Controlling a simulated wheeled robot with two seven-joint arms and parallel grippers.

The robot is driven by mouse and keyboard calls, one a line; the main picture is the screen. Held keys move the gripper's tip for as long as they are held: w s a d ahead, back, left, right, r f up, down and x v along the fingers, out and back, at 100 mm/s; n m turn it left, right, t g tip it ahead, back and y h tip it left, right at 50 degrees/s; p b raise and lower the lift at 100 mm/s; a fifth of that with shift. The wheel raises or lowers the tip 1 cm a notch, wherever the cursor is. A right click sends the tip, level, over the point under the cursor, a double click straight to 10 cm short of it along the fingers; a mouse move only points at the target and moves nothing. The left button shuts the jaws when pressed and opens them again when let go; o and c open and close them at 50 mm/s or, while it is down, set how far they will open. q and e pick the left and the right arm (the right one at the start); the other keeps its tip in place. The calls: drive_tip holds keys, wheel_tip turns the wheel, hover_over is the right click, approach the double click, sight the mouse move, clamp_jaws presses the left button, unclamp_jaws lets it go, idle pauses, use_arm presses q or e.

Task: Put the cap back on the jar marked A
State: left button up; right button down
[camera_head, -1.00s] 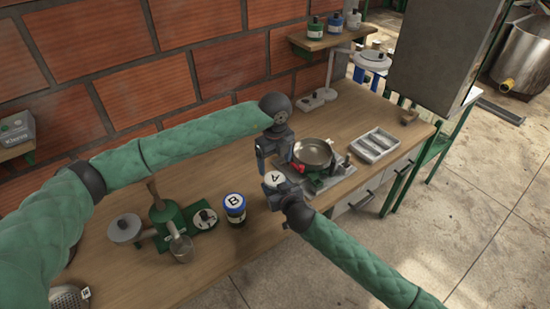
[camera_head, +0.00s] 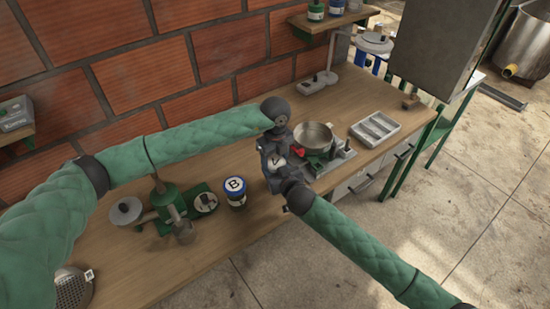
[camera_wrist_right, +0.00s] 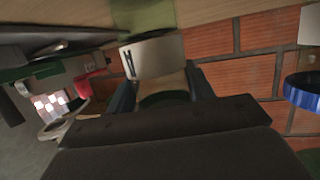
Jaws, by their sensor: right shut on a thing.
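A pale, round-topped thing (camera_head: 277,162) shows between my two grippers in the head view; a dark mark is on it, but most of it is hidden. In the right wrist view a cream thing (camera_wrist_right: 155,62) with a dark mark and a dark green part sits between the fingers of my right gripper (camera_wrist_right: 158,82). I cannot tell whether this is the jar marked A, its cap, or both. My right gripper (camera_head: 281,174) is shut on it. My left gripper (camera_head: 268,152) points down right beside it; its fingers are too hidden to judge.
A blue-banded jar marked B (camera_head: 236,190) stands left of the grippers. A round metal pan (camera_head: 314,138) is close behind them to the right, near a red part. A grey compartment tray (camera_head: 378,130) lies further right. A green device (camera_head: 168,203) stands at left.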

use_arm(q)
drive_tip(key=c, duration=0.3)
drive_tip(key=m, duration=0.6)
drive_tip(key=shift+m, duration=0.3)
drive_tip(key=shift+c, duration=0.2)
drive_tip(key=o, duration=1.1)
drive_tip(key=shift+r, duration=2.25)
